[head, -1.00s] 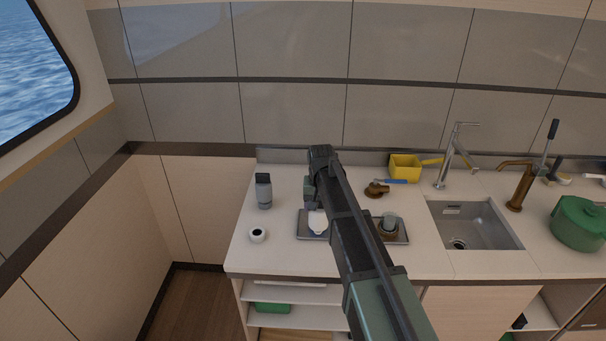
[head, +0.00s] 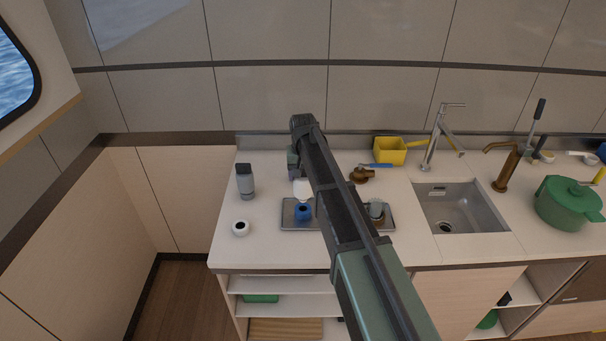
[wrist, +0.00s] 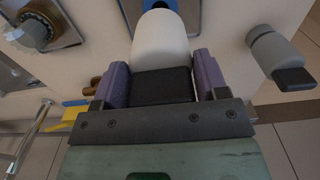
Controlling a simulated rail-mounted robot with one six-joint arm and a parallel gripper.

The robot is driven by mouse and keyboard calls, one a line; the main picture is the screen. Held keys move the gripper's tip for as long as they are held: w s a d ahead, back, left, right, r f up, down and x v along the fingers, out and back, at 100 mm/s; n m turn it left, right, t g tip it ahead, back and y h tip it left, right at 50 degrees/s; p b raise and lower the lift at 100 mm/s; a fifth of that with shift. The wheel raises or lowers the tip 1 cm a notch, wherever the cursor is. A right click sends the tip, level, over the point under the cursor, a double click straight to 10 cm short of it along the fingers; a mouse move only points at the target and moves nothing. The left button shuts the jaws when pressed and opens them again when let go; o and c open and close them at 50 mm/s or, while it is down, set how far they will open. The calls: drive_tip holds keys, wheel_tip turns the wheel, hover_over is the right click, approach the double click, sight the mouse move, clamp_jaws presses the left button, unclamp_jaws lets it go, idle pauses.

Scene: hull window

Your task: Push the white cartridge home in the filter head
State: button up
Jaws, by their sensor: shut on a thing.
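My gripper (wrist: 151,88) is shut on the white cartridge (wrist: 160,42), which sticks out between its purple jaws in the wrist view. In the head view the cartridge (head: 302,188) shows beside my arm, over the back edge of the tray (head: 289,222). A round blue part (head: 303,212) with a dark opening is on the tray. It shows just beyond the cartridge's tip in the wrist view (wrist: 160,4); I cannot tell whether they touch. A grey part with a brown ring (head: 376,211) is at the tray's right. I cannot tell which is the filter head.
A grey bottle (head: 245,182) and a white ring (head: 241,228) stand left of the tray. A brown fitting (head: 361,175), a yellow container (head: 389,151) and the sink (head: 462,207) are to the right. My arm hides part of the tray.

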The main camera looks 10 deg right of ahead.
sight(303, 188)
drive_tip(key=shift+f+b, duration=0.8)
drive_tip(key=shift+f, duration=0.45)
drive_tip(key=shift+f+b, duration=1.85)
drive_tip(key=o, duration=1.3)
drive_tip(key=shift+o, duration=0.2)
drive_tip(key=shift+r, duration=0.15)
wheel_tip(303, 188, up, 11)
drive_tip(key=p, duration=1.1)
drive_tip(key=shift+f, duration=0.2)
